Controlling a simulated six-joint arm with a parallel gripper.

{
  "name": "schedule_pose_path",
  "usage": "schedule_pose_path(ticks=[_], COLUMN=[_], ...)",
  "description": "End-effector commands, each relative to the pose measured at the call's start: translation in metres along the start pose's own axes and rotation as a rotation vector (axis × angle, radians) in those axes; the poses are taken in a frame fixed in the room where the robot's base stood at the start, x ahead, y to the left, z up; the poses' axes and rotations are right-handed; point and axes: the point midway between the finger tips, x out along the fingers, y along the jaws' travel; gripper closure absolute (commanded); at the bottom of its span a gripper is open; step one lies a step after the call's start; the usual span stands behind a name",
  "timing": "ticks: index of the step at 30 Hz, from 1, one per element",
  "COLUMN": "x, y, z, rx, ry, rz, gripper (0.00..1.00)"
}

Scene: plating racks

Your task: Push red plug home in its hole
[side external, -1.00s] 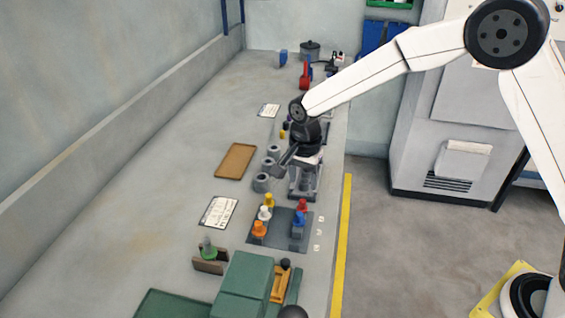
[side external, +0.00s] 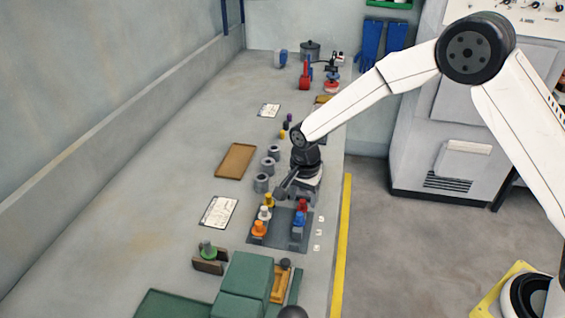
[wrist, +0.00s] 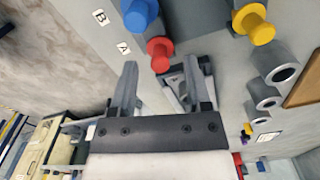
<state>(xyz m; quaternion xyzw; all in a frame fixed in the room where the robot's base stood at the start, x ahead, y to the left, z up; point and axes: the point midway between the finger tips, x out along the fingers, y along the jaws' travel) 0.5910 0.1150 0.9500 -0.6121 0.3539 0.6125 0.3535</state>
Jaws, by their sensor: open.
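The red plug (side external: 302,204) stands at the right back of a dark rack plate (side external: 279,234), just behind the blue plug (side external: 299,217). In the wrist view the red plug (wrist: 160,54) shows a round head and a wider flange, beside the blue plug (wrist: 139,14). My gripper (wrist: 160,68) is open, its two fingers spread on either side of the red plug's line, with the plug just beyond the tips. In the side view my gripper (side external: 290,194) is close behind the red plug. The hole and how deep the plug sits are hidden.
Yellow (side external: 268,200), white (side external: 265,213) and orange (side external: 259,228) plugs stand on the plate's left side. Several grey cylinders (side external: 261,183) stand behind them. A brown tray (side external: 235,160) lies to the left. A green plug (side external: 208,250) stands in a holder near the front.

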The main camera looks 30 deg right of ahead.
Motion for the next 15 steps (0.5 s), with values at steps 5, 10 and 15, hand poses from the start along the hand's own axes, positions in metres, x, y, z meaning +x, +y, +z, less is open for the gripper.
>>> schedule_pose_path(ticks=[5,10,15], x=[0.016,0.018,0.017], y=[0.0,-0.001,0.0], z=[0.0,0.0,0.0], rx=[0.0,0.0,0.0], ry=[0.0,0.0,0.0], rz=[0.0,-0.002,-0.002], gripper=[0.38,0.38,0.38])
